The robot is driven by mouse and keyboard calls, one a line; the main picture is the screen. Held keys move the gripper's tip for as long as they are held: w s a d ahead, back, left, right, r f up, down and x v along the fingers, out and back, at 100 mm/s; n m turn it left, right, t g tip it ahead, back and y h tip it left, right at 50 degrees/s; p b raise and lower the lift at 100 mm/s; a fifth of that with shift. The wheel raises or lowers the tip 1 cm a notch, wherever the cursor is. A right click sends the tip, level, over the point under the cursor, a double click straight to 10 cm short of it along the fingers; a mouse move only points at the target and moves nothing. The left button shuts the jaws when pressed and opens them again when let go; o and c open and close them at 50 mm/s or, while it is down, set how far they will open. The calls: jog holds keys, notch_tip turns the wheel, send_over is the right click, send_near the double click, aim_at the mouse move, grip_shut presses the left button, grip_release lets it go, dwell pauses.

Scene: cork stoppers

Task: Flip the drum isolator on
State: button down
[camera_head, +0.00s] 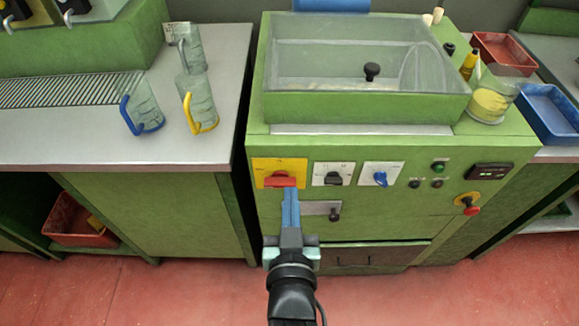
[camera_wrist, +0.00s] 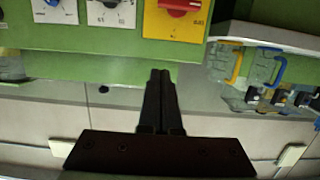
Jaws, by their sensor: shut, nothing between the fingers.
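The drum isolator is a red handle (camera_head: 281,181) on a yellow plate (camera_head: 262,169) at the upper left of the green machine's front panel. The handle looks to lie about level. In the wrist view the red handle (camera_wrist: 180,7) is at the top edge on its yellow plate (camera_wrist: 172,27), partly cut off. My gripper (camera_head: 288,192) is shut and empty. Its fingertips lie just below the handle in the head view and overlap its lower edge. In the wrist view the fingertips (camera_wrist: 161,73) appear apart from the handle. I cannot tell the exact gap.
Right of the isolator are a black knob (camera_head: 334,179), a blue switch (camera_head: 380,178), a green button (camera_head: 438,166) and a red stop button (camera_head: 471,209). A small knob (camera_head: 334,214) is right of my fingers. Jugs with blue (camera_head: 141,118) and yellow (camera_head: 201,118) handles stand on the left counter.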

jog(key=shift+s+a+f+g+p, duration=0.1)
jog(key=shift+s+f+g+p, duration=0.25)
jog(key=shift+s+f, duration=0.5)
jog(key=shift+r, duration=0.1)
send_over(280, 181)
jog(key=s+d, duration=0.2)
jog(key=s, duration=0.1)
notch_tip(280, 181, down, 2)
jog(key=shift+d+f, duration=0.1)
jog(key=shift+f, duration=2.15)
jog(key=shift+w+b, duration=0.15)
jog(key=shift+b, duration=0.3)
